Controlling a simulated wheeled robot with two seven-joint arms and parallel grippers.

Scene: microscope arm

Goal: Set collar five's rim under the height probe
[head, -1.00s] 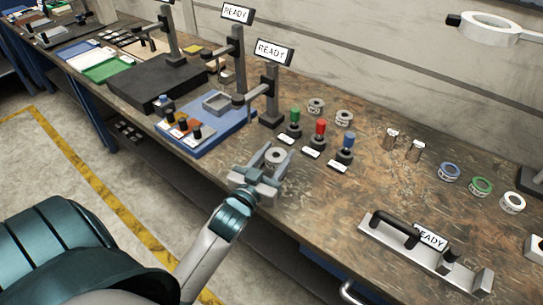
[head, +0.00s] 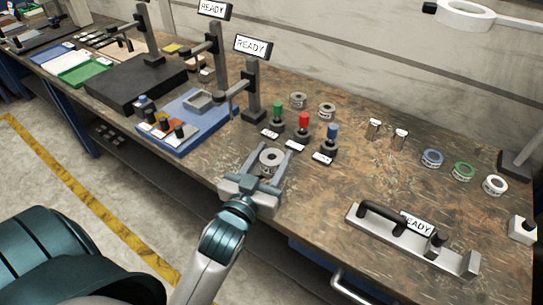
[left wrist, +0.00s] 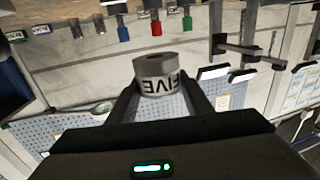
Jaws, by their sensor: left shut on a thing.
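Collar five (head: 270,160), a grey metal ring with a dark centre hole, sits between the fingers of my left gripper (head: 272,155). In the left wrist view the collar (left wrist: 158,75) shows the word FIVE on its side, and the gripper (left wrist: 160,95) is shut on it. The gripper holds it near the bench's front edge; I cannot tell its height above the top. A dark stand with a side arm and a READY sign (head: 253,46) is behind and left of it. A similar stand (head: 215,55) is further left. I cannot tell which carries the height probe. My right gripper is not in view.
Green (head: 277,113), red (head: 303,123) and blue (head: 331,136) knobbed pieces with labels stand behind the collar. A blue tray (head: 187,125) lies left. Two grey rings (head: 298,101) are behind. A handled fixture (head: 410,240) is at front right.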

